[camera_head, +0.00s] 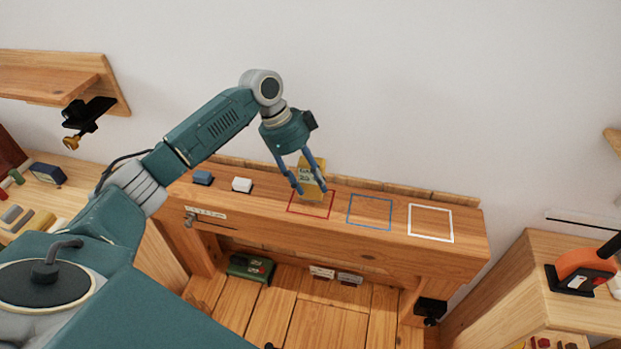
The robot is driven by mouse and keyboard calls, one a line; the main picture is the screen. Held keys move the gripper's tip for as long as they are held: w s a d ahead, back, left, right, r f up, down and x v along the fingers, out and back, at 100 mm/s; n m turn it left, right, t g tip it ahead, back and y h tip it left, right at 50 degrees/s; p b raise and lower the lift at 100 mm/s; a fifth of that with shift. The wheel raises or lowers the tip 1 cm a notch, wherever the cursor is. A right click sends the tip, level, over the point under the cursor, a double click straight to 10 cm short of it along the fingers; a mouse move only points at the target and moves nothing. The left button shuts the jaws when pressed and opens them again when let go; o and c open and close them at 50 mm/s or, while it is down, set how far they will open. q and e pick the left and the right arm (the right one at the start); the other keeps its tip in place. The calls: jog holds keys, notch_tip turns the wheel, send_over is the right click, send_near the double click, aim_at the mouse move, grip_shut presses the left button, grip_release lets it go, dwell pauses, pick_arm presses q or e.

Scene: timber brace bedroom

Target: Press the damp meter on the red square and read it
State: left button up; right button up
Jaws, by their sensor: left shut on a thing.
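The damp meter (307,173) is a yellow handheld device with a pale display; the reading is too small to make out. My left gripper (308,187) is shut on it and holds it upright over the red square (325,213). The red square is an outline on the wooden beam top, left of a blue and a white one. The meter's lower end is at the back part of the red outline, partly behind the fingers. I cannot tell whether it touches the wood. My right gripper is not in view.
The blue square (370,212) and white square (430,223) are empty. A blue block (203,178) and a white block (242,185) sit left on the wooden beam (270,217). An orange tool (583,267) stands on the right bench. A green device (251,267) lies below.

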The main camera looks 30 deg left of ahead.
aim_at(324, 161)
pick_arm(q)
jog(key=shift+r+p, duration=2.4)
jog(key=shift+r, duration=0.35)
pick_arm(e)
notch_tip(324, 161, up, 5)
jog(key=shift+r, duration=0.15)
pick_arm(q)
jog(key=shift+f, duration=0.1)
